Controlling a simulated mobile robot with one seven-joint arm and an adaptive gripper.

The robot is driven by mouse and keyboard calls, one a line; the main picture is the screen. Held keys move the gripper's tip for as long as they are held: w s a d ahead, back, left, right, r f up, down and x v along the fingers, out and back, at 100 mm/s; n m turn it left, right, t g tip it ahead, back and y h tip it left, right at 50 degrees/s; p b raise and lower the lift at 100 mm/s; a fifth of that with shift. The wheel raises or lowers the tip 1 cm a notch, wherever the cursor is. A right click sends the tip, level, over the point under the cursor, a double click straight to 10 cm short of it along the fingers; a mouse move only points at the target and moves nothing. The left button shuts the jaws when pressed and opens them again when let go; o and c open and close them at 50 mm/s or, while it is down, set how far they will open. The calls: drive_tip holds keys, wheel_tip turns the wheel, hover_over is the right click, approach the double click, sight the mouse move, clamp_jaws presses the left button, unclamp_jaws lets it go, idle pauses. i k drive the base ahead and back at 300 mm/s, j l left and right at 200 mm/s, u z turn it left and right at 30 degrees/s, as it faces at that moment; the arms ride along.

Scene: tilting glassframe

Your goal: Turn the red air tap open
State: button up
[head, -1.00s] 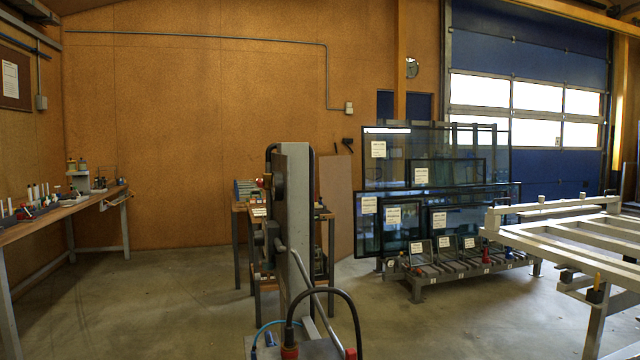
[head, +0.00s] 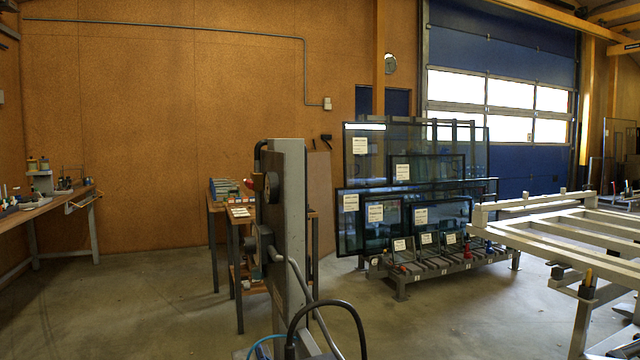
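A grey upright post (head: 288,215) stands in the centre foreground, with dark fittings and a bent grey pipe on it. A small red piece (head: 248,182) shows at its left side, near the upper dark fitting. It may be the red air tap, but it is too small to tell its shape or which way it is turned. A black hose (head: 345,310) arches at the foot of the post, and a blue hose (head: 262,341) shows beside it. My gripper is not in view.
A small table (head: 216,205) stands behind the post. A rack (head: 400,283) with glass panes is to the right of it, and a pale metal frame table (head: 560,235) is at far right. A workbench (head: 50,203) is at left. Floor between workbench and post is clear.

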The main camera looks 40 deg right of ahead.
sight(249, 184)
drive_tip(key=i+j+z, duration=0.15)
drive_tip(key=z, duration=0.2)
drive_tip(key=i+j+z, duration=0.1)
drive_tip(key=j+z, duration=0.25)
drive_tip(key=i+j+z, duration=0.1)
drive_tip(key=z, duration=0.25)
drive_tip(key=i+j, duration=0.1)
drive_tip(key=j, duration=0.3)
drive_tip(key=i+j, duration=0.4)
drive_tip(key=i+j+u, duration=0.15)
drive_tip(key=i+j, duration=0.25)
drive_tip(key=i+l, duration=0.15)
drive_tip(key=i, duration=0.2)
